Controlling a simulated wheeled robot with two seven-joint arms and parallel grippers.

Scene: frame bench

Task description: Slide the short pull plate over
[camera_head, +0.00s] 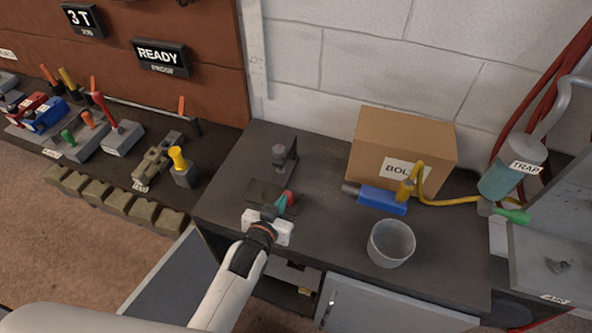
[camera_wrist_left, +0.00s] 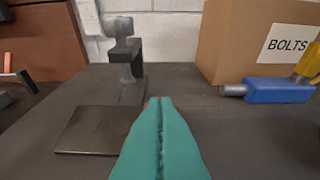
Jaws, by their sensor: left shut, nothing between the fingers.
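A dark flat plate (camera_head: 262,191) lies on the bench beside my left gripper; I take it for the short pull plate, though no label shows. It also appears at the left of the left wrist view (camera_wrist_left: 90,131). My left gripper (camera_head: 283,203), with teal fingers, is shut and empty, low over the bench front. A red knob (camera_head: 290,196) shows right at its fingertips. In the left wrist view the shut fingers (camera_wrist_left: 160,100) hide nearly all of the knob, so I cannot tell whether they touch it. My right gripper is not in view.
A grey upright fixture (camera_head: 280,156) stands behind the plate. To the right are a cardboard box (camera_head: 372,150), a blue tool (camera_head: 378,202) with a yellow hose and a grey cup (camera_head: 391,243). The bench between plate and cup is clear.

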